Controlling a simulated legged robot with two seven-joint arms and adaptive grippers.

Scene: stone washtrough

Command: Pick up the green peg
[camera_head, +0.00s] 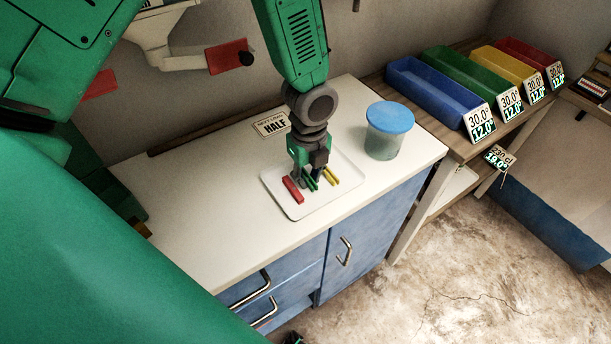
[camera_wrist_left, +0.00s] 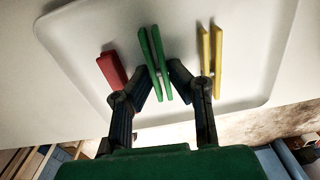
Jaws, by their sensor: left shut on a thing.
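The green peg (camera_head: 311,184) is on the white tray (camera_head: 291,212), between a red peg (camera_head: 292,190) and a yellow peg (camera_head: 331,176). In the left wrist view the green peg (camera_wrist_left: 159,60) shows as two slim green bars side by side. My left gripper (camera_head: 312,177) points down over the tray and is shut on the green peg; its dark fingertips (camera_wrist_left: 162,78) are at either side of it. I cannot tell whether the peg is clear of the tray. My right gripper does not show.
The tray sits on a white counter (camera_head: 205,235) above blue cabinet doors. A jar with a blue lid (camera_head: 390,117) stands right of the tray. Blue, green, yellow and red bins (camera_head: 435,95) stand on a shelf at the right.

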